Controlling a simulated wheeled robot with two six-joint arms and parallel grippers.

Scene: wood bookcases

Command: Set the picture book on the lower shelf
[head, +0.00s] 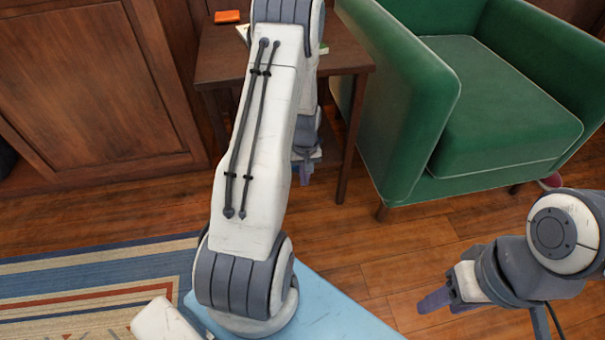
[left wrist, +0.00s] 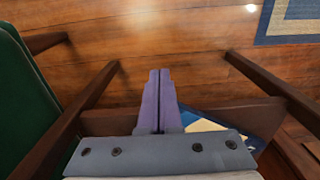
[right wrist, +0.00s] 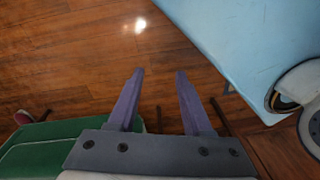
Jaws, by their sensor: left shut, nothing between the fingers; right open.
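The side table (head: 345,58) has a dark wood top, and my left arm hides much of it. My left gripper (head: 304,178) is low, beneath the tabletop's front edge, between the legs. In the left wrist view its purple fingers (left wrist: 159,92) are shut with nothing between them. A blue and cream flat thing, seemingly the picture book (left wrist: 203,125), lies just beside and behind the fingers at the lower shelf (left wrist: 105,122). My gripper hides part of it, so I cannot tell how it rests. My right gripper (head: 432,300) is open and empty above the floor; its fingers (right wrist: 157,100) are spread apart.
A green armchair (head: 505,110) stands right of the table. An orange item (head: 228,16) sits on the tabletop. A wood cabinet (head: 85,75) is at the left, and a striped rug (head: 90,285) covers the floor there. Bare floor (head: 410,250) lies before the chair.

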